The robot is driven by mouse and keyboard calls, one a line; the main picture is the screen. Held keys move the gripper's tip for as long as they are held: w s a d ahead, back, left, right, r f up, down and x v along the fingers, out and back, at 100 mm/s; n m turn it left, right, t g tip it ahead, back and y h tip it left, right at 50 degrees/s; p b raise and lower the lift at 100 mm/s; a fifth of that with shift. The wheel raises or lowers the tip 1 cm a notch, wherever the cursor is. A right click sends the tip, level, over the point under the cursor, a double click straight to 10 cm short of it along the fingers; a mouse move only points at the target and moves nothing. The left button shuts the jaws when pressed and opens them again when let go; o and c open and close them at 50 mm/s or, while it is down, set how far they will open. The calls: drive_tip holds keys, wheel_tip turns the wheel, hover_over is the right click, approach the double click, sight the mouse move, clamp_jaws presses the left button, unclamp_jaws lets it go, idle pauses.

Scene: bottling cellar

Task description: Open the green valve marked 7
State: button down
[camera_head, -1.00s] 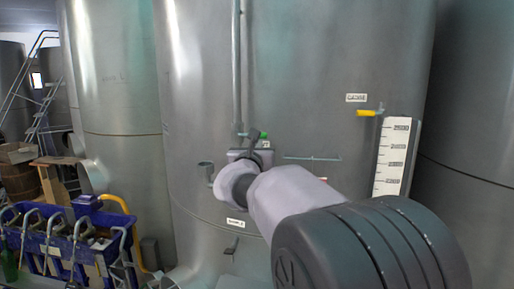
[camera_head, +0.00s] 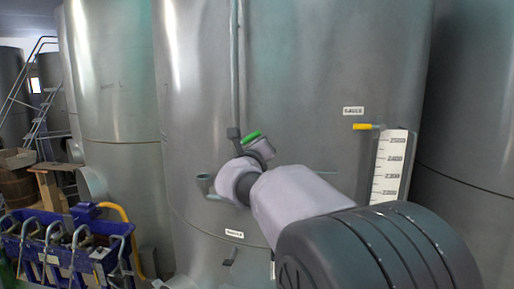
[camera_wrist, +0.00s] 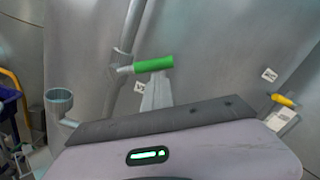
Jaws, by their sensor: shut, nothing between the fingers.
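In the head view my arm hides the fingers. A small white label (camera_wrist: 140,87) beside the fingers is partly covered, and I cannot read a 7.
A yellow-handled valve (camera_head: 362,127) and a white level scale (camera_head: 391,167) are on the tank at right. A blue bottling machine (camera_head: 65,245) stands at lower left. The tank wall (camera_head: 310,60) above is bare.

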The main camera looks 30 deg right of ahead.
drive_tip(key=w+a+r+n+p, duration=0.2)
drive_tip(key=a+r+n+p, duration=0.1)
drive_tip(key=a+r+p, duration=0.1)
drive_tip(key=shift+w+r+n+p, duration=0.35)
drive_tip(key=shift+r+n, duration=0.05)
drive_tip(key=shift+r, duration=0.25)
idle(0.8)
